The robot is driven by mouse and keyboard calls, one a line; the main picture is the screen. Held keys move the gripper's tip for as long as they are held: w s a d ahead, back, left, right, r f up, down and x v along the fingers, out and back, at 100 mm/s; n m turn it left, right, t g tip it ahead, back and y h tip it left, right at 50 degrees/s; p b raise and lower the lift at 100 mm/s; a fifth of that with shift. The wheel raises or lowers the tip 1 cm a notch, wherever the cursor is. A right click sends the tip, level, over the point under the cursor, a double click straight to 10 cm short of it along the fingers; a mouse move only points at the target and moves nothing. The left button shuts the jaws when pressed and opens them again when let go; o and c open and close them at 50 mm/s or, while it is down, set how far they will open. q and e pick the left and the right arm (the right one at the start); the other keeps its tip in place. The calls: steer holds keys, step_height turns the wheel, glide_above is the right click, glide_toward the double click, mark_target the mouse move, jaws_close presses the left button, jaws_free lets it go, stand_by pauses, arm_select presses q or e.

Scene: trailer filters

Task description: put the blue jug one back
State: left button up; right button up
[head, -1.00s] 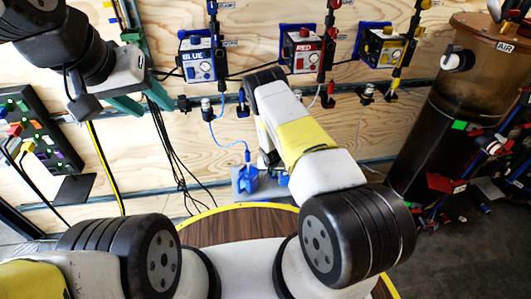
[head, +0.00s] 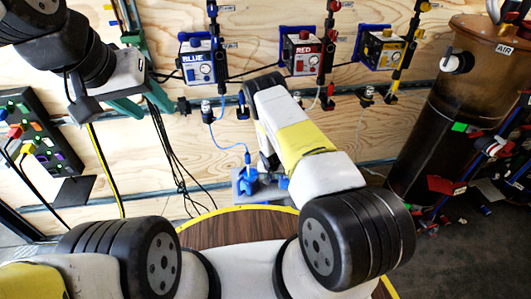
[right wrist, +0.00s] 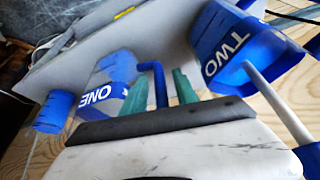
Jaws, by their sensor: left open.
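The blue jug one (right wrist: 103,88), marked ONE, shows on the left of the right wrist view, beside my right gripper. In the head view it is mostly hidden by my right arm. My right gripper (right wrist: 160,88) has its green fingers apart, on either side of a bent blue handle (right wrist: 157,85), with gaps visible; I see no firm grip. A second blue jug (right wrist: 240,65), marked TWO, stands to its right with a pale nozzle at it. My left gripper (head: 105,108) is open and empty, high at the left in the head view.
A grey tray (head: 238,196) sits by the plywood wall under the jugs. BLUE (head: 198,65), RED (head: 303,52) and yellow (head: 383,48) units hang above. A blue hose (head: 225,143) runs down to a jug. A brown AIR tank (head: 450,100) stands at right.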

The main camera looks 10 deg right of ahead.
steer(key=s+r+y, duration=0.1)
steer(key=s+r, duration=0.2)
steer(key=r, duration=1.3)
steer(key=s+r, duration=0.3)
steer(key=r, duration=1.3)
steer(key=s+r+y, duration=0.1)
steer(key=s+r, duration=0.3)
steer(key=r, duration=1.1)
steer(key=s+r+n, duration=0.1)
steer(key=s+r, duration=0.4)
steer(key=s, duration=0.3)
steer(key=s+r+t, duration=0.1)
steer(key=s+r, duration=0.5)
steer(key=s, duration=0.3)
steer(key=s+r+n+y, duration=0.1)
steer(key=s+r, duration=0.4)
steer(key=s, duration=0.3)
steer(key=shift+s+a+r+n+t, duration=0.2)
steer(key=shift+r+n+t, duration=0.1)
steer(key=shift+t, duration=0.1)
